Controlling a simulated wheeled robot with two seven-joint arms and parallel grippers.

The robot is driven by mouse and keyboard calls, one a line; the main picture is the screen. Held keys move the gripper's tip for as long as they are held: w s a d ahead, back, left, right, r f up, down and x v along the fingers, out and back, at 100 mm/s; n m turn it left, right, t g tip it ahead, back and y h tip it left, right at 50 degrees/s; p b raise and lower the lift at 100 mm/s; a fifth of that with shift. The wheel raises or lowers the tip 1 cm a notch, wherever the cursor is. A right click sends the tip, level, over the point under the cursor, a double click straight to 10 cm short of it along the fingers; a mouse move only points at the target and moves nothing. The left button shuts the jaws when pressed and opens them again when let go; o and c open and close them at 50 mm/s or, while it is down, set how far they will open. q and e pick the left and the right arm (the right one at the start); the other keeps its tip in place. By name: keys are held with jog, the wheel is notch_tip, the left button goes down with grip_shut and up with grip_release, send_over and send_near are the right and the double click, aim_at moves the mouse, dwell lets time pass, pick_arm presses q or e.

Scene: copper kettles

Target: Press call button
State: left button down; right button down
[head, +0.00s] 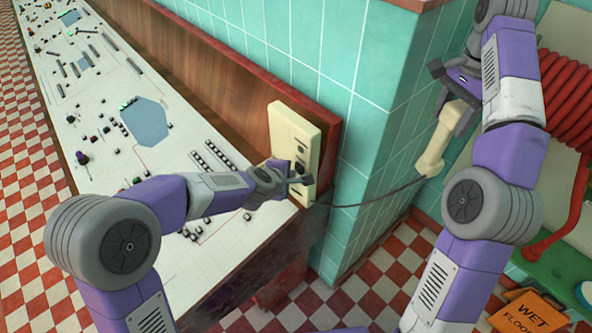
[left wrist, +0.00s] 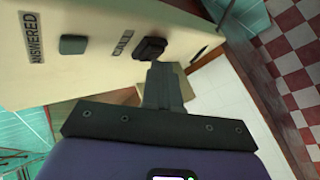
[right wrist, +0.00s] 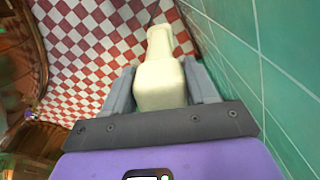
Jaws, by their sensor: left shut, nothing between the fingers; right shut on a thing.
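In the left wrist view the panel (left wrist: 85,75) carries a dark button (left wrist: 150,48) beside the label CALL and a grey-green button (left wrist: 73,44) beside ANSWERED. My left gripper (head: 300,181) is shut and empty. Its fingertips (left wrist: 165,68) are at the lower edge of the CALL button; I cannot tell whether they touch it. My right gripper (head: 452,112) is shut on a cream handset (head: 432,154), which also fills the jaws in the right wrist view (right wrist: 160,85).
A dark cord (head: 370,204) runs from the panel to the handset, past the tiled corner (head: 345,150). The white counter (head: 100,100) bears many small pieces. A red coiled hose (head: 570,105) and an orange wet-floor sign (head: 533,309) are at the right.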

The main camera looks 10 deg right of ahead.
pick_arm(q)
jog(key=shift+s+a+b, duration=0.3)
jog(key=shift+s+a, duration=0.15)
jog(key=shift+a, duration=0.2)
pick_arm(e)
jog(key=shift+f, duration=0.25)
jog(key=shift+f, duration=0.25)
pick_arm(q)
jog(key=shift+s+a+b, duration=0.4)
jog(key=shift+s+a, duration=0.35)
jog(key=shift+a, duration=0.25)
jog(key=shift+s+a+b, duration=0.4)
jog(key=shift+s+a, duration=0.35)
jog(key=shift+a, duration=0.25)
pick_arm(e)
jog(key=shift+f, duration=0.6)
